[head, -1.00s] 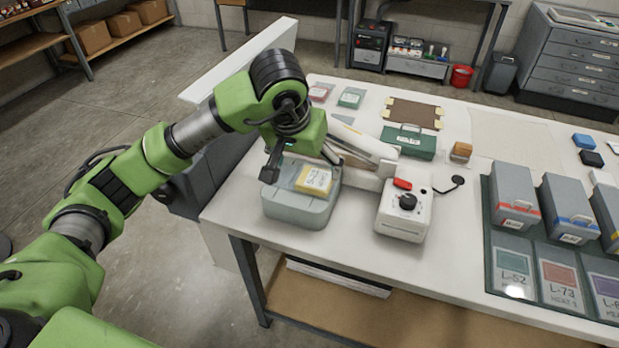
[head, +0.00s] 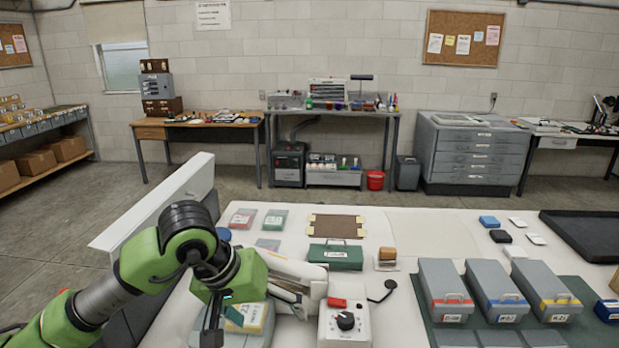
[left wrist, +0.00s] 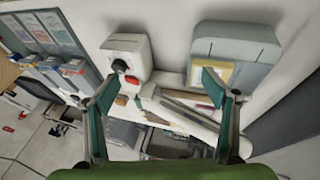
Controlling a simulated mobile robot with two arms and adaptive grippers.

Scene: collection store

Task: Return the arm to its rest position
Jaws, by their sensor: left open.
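My green left arm (head: 140,265) reaches in from the left over the near-left end of the white table. My left gripper (left wrist: 160,88) is open and empty, its two fingers spread wide in the left wrist view. A grey box with a yellow label (head: 257,317) is below and beside the gripper; the box also shows in the left wrist view (left wrist: 245,42). A white device with a black knob (head: 345,333) stands right of the box. My right gripper is not in view.
A green case (head: 335,257) and a brown mat (head: 336,227) lie farther back. Three grey boxes (head: 445,285) stand at the right on a dark green mat. A black tray (head: 590,235) is at the far right. An upright white panel (head: 160,205) stands at the table's left.

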